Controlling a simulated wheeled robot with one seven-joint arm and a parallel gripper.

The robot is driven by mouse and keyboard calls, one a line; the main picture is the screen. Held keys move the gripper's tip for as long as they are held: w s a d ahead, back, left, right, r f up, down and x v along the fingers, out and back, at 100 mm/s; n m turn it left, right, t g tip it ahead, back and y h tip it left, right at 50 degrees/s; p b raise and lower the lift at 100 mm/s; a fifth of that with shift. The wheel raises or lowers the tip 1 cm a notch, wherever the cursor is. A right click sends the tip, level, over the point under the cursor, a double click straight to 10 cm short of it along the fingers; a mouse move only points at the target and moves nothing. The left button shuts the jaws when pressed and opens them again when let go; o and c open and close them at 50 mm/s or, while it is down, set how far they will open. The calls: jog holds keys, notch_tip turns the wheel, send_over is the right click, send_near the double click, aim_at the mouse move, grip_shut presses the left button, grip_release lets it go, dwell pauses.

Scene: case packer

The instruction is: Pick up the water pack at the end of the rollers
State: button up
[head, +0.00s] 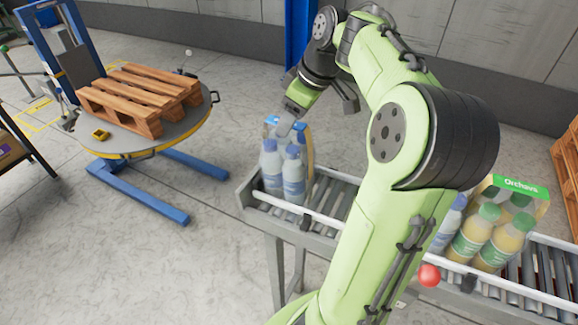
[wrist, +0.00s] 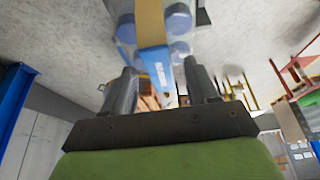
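The water pack (head: 284,178), clear bottles with blue caps and labels, stands upright at the left end of the roller conveyor (head: 330,192) in the head view. The pack's yellow-and-blue top band (wrist: 155,58) shows between the fingertips, with a gap on each side. Blue caps of the water pack (wrist: 178,22) show beyond it. I cannot tell whether a finger touches the band.
A juice pack (head: 490,232) with green caps stands farther right on the rollers, next to another blue-capped bottle (head: 449,224) partly hidden by my arm. A wooden pallet (head: 140,98) lies on a round lift table (head: 185,138) at the left. Floor between is clear.

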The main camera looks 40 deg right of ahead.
grip_shut()
jog(key=shift+r, duration=0.1)
